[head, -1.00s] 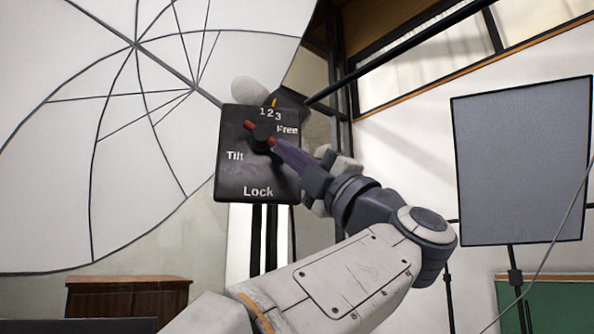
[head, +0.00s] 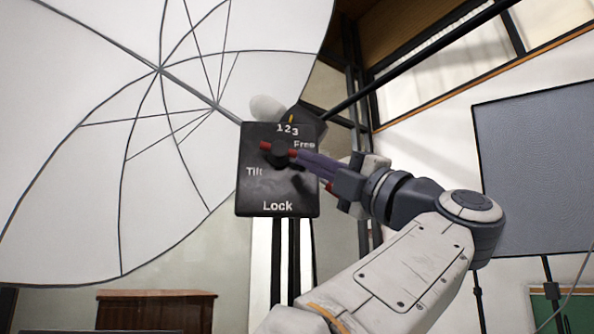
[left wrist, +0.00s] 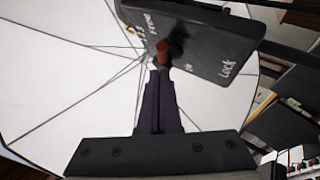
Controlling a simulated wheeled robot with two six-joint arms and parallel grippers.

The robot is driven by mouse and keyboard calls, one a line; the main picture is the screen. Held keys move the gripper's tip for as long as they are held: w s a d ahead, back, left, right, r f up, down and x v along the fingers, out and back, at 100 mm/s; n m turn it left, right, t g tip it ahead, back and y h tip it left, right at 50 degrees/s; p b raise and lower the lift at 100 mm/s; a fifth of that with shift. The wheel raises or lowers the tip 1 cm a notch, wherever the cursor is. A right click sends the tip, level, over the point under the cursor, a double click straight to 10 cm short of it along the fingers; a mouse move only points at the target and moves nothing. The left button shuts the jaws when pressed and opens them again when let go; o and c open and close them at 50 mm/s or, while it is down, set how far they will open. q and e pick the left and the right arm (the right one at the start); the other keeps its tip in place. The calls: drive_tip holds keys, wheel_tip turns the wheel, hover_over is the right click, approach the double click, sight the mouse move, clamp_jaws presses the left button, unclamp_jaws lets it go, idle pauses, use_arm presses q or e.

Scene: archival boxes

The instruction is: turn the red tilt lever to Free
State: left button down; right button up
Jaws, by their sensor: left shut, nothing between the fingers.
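The red tilt lever (head: 265,146) sits on a black hub on the dark control plate (head: 255,190), which carries the words Tilt, Free, Lock and numbers. The lever lies nearly level, its right end slightly low and just below and left of the word Free. My left gripper (head: 298,156) is shut with nothing between its fingers. Its purple fingertips are at the lever's right end; I cannot tell whether they touch. In the left wrist view the lever's red end (left wrist: 162,50) shows just beyond the fingertips. My right gripper is not in view.
A large white umbrella (head: 90,190) fills the left, its shaft running behind the plate. Dark stand legs (head: 285,260) drop below the plate. A grey panel (head: 540,170) stands at the right and a wooden cabinet (head: 155,310) at the lower left.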

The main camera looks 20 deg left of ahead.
use_arm(q)
drive_tip(key=s+a+b+v, duration=0.1)
drive_tip(key=b+v, duration=0.2)
drive_tip(key=v, duration=0.8)
drive_tip(key=shift+s+d+f, duration=0.25)
drive_tip(key=shift+s+f, duration=0.2)
drive_tip(key=shift+f, duration=0.1)
